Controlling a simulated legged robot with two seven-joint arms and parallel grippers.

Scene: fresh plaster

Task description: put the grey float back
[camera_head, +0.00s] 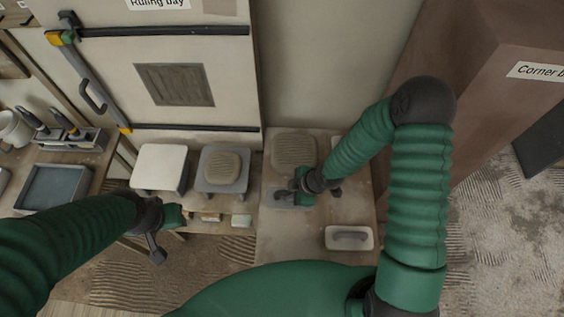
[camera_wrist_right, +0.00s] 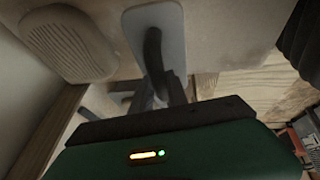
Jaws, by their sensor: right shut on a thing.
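The grey float (camera_head: 283,203) is a flat grey plate with a dark handle, below the ribbed beige pad on the right bench. My right gripper (camera_head: 318,190) is shut on its handle and partly covers the plate. In the right wrist view the float's grey plate (camera_wrist_right: 150,20) and dark handle run down between the jaws. I cannot tell whether the plate touches the bench. My left gripper (camera_head: 153,245) hangs in front of the left bench, away from the float; its jaw opening does not show clearly.
A ribbed beige pad (camera_head: 294,150) lies just beyond the float. A pale float with a grey handle (camera_head: 362,232) lies at the bench's front right. A white-topped stand (camera_head: 160,165) and a grey stand (camera_head: 209,185) with a ribbed pad are left. A blue-grey tray (camera_head: 55,187) is far left.

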